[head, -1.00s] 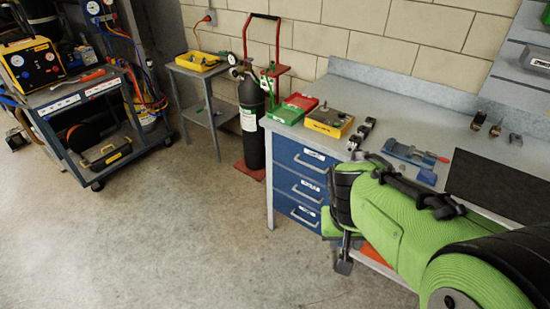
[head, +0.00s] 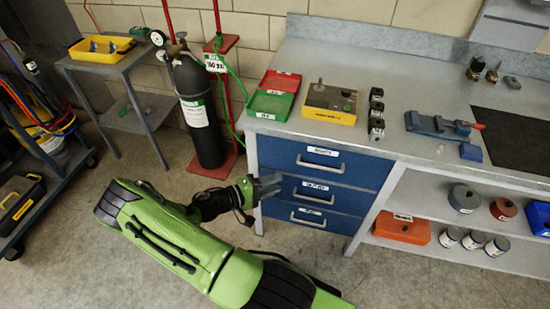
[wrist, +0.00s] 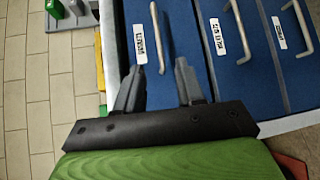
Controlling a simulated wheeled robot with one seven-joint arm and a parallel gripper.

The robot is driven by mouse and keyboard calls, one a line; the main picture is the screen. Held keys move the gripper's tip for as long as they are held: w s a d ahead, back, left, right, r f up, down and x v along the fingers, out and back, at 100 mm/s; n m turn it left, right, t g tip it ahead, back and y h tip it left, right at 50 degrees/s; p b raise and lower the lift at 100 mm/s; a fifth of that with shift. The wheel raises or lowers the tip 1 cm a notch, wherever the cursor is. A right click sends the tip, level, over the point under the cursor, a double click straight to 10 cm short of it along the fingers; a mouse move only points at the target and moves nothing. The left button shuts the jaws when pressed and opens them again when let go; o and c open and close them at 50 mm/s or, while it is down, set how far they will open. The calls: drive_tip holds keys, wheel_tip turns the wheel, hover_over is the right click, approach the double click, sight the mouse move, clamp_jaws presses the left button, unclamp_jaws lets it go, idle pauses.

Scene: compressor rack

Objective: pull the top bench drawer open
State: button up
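The blue bench drawers are stacked under the left end of the bench, and all look closed. The top drawer (head: 285,150) has a white label and a pale bar handle (head: 320,165). In the head view my gripper (head: 269,186) is in front of the stack's left edge, lower left of that handle and apart from it. In the wrist view the drawers appear turned sideways, with the top drawer (wrist: 180,25) leftmost. There my gripper (wrist: 160,68) is open and empty; the lower end of the top handle (wrist: 157,38) appears between its fingertips. Depth is hard to judge.
A black gas cylinder (head: 196,105) on a red cart stands left of the bench. Red and green trays (head: 270,104) and a yellow-edged box (head: 330,104) sit on the bench top. Open shelves are right of the drawers. The floor in front is clear.

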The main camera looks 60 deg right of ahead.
drive_tip(key=b+x, duration=0.2)
drive_tip(key=x, duration=1.3)
drive_tip(key=shift+d+b, duration=0.3)
drive_tip(key=shift+d, duration=0.25)
clamp_jaws()
